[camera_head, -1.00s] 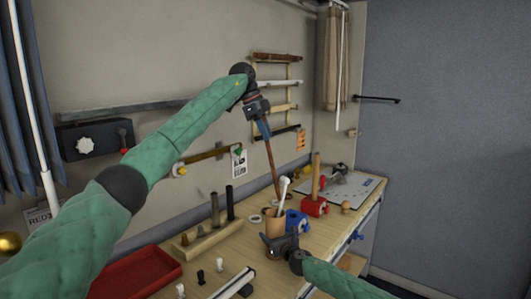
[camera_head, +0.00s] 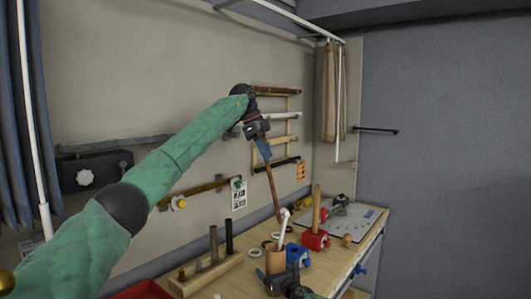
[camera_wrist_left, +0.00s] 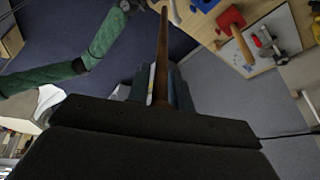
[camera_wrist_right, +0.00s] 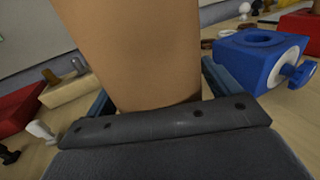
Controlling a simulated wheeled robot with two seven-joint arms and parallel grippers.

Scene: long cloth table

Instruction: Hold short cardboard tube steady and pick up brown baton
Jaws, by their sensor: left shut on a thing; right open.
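My left gripper (camera_head: 263,150) is shut on the upper part of the brown baton (camera_head: 272,190) and holds it up, hanging nearly upright with a slight tilt. The baton also runs up from the fingers in the left wrist view (camera_wrist_left: 163,40). Its lower end is above the short cardboard tube (camera_head: 274,262), near a white stick (camera_head: 283,226) that stands in the tube. The tube stands upright on the bench and fills the middle of the right wrist view (camera_wrist_right: 130,50). My right gripper (camera_head: 284,280) is open at the tube, with a finger on each side.
A blue block (camera_head: 297,253) and a red block with a wooden peg (camera_head: 315,240) stand right of the tube. A wooden rack with upright pegs (camera_head: 205,273) is to the left. A wall rack (camera_head: 290,115) is behind the left gripper. A grey board (camera_head: 345,222) lies farther back.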

